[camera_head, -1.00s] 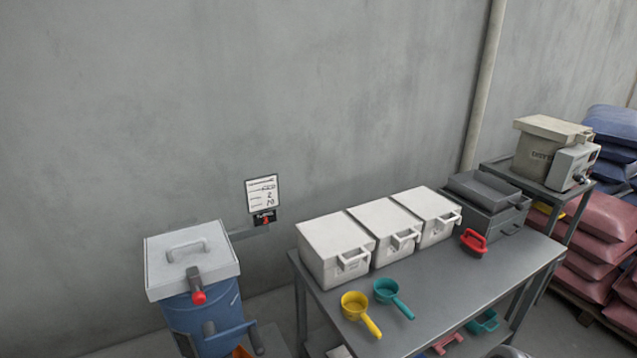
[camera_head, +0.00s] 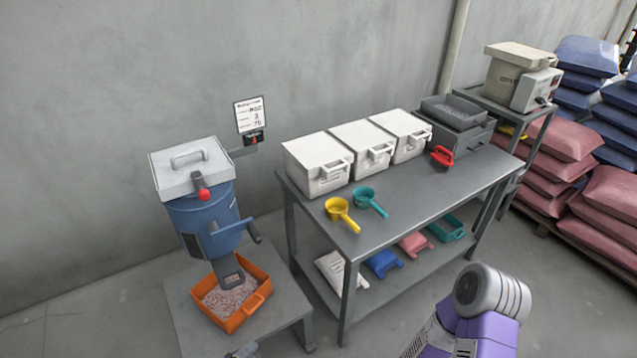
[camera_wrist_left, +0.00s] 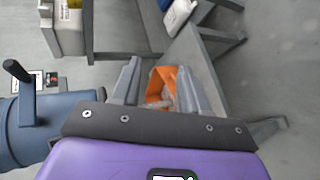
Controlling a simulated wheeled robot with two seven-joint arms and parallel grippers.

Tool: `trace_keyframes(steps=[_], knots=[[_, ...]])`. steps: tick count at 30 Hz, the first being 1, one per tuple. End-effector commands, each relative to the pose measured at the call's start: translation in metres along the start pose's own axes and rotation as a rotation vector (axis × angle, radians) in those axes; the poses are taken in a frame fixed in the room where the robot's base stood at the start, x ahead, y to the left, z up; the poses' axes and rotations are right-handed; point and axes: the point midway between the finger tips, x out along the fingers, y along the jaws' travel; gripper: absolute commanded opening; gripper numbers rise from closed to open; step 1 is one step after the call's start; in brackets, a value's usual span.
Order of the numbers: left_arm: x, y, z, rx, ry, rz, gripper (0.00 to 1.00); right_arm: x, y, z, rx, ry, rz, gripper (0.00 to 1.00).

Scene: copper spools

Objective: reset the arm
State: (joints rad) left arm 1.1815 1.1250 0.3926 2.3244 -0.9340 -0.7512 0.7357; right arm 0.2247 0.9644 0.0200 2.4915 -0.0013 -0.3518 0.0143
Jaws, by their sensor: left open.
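My left gripper (camera_wrist_left: 160,80) shows in the left wrist view with its two grey fingers apart and nothing held between them. The orange tray (camera_wrist_left: 166,72) shows beyond and between the fingers. In the head view, the same orange tray (camera_head: 269,291) sits under the spout of the blue hopper (camera_head: 205,222) and holds pale reddish granules. A small grey piece at the bottom edge of the head view may be part of my left gripper; I cannot tell. My purple right arm (camera_head: 490,330) enters at the lower right, but its gripper is out of view.
A grey table (camera_head: 430,198) carries white lidded boxes (camera_head: 318,165), a yellow scoop (camera_head: 340,213), a teal scoop (camera_head: 369,199), a red-handled tool (camera_head: 442,156) and grey trays (camera_head: 455,123). The hopper's low stand (camera_head: 190,315) is at left. Stacked sacks (camera_head: 602,222) fill the right. Floor between shows clear.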

Motion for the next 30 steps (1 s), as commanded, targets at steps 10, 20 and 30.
trace_keyframes(steps=[10,20,30], knots=[[0.006,-0.037,0.097,0.349,-0.333,-0.426,0.44,0.0,0.0,-0.001,0.0,0.001,0.0,0.55],[-0.028,-0.054,0.137,0.619,-0.542,-0.702,0.44,0.0,0.0,0.0,0.0,0.001,0.0,0.55],[-0.035,-0.056,0.141,0.658,-0.571,-0.744,0.44,0.0,0.0,0.0,0.0,0.001,0.0,0.55]])
